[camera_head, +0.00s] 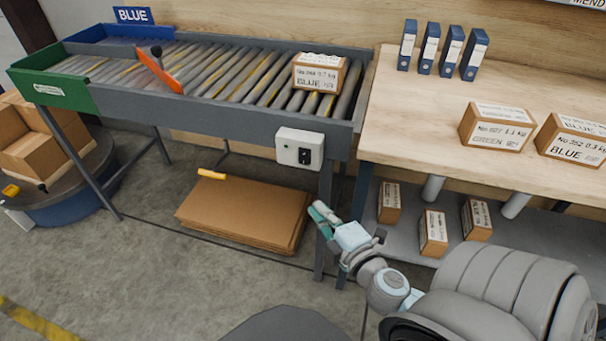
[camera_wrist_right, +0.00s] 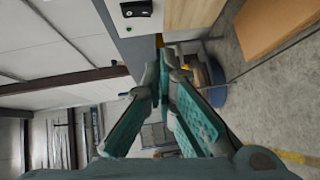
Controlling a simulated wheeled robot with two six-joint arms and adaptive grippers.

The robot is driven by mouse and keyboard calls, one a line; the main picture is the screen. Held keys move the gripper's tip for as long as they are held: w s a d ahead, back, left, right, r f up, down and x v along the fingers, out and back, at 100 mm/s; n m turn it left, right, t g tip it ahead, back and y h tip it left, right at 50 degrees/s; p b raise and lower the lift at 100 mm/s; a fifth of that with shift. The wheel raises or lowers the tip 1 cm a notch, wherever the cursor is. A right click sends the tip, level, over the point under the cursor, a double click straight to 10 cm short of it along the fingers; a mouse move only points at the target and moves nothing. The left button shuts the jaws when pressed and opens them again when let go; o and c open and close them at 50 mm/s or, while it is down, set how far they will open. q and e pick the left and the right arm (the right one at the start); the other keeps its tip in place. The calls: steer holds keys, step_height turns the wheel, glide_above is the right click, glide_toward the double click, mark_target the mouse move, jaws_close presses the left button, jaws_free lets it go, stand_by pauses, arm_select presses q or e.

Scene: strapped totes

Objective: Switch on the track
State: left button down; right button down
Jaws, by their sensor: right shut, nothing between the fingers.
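The track (camera_head: 225,75) is a grey roller conveyor along the back left. A white switch box (camera_head: 287,146) with a black switch (camera_head: 304,156) is mounted on its front side near the right end. In the right wrist view the switch box (camera_wrist_right: 152,20) is at the top, with the black switch (camera_wrist_right: 136,8) and a small green spot. My right gripper (camera_head: 318,210) is below the switch box and apart from it. Its teal fingers (camera_wrist_right: 164,65) are shut with nothing between them. My left gripper is not in view.
A brown carton (camera_head: 319,73) sits at the track's right end, and an orange bar (camera_head: 158,70) lies across the rollers. A wooden table (camera_head: 420,120) with cartons and blue binders stands right. Flat cardboard (camera_head: 245,212) lies under the track. Floor in front is clear.

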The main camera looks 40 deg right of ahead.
steer(key=shift+a+r+t, duration=0.25)
steer(key=shift+r+t, duration=0.15)
steer(key=shift+r, duration=0.6)
steer(key=shift+w, duration=0.15)
steer(key=p, duration=0.2)
glide_toward(304, 157)
steer(key=w+a, duration=0.4)
steer(key=w+d, duration=0.1)
steer(key=w+d+f, duration=0.1)
steer(key=w+d+b, duration=0.1)
steer(key=shift+f, duration=0.3)
